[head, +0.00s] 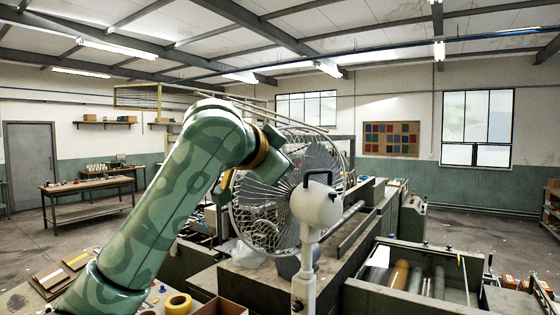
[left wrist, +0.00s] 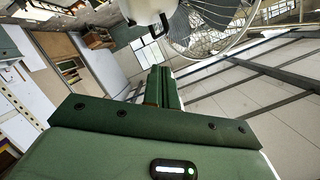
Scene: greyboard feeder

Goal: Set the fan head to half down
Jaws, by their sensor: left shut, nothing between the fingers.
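The fan has a large round wire cage (head: 265,205) and a white motor housing (head: 317,205) with a black handle (head: 320,176) on top. It stands on a white post (head: 304,272), with its back towards me. The cage looks near upright; its exact tilt is hard to read. My left arm reaches across from the left, its hand in front of the upper cage. My left gripper (left wrist: 162,72) is shut and empty. In the left wrist view its tips point towards the housing (left wrist: 143,10) and handle (left wrist: 153,27), apart from them. My right gripper is not in view.
A grey machine bench (head: 260,287) lies under and behind the fan. A roller unit (head: 415,270) stands at the right. A yellow tape roll (head: 178,304) and a brown box (head: 221,307) lie at the near left. Free air lies right of the housing.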

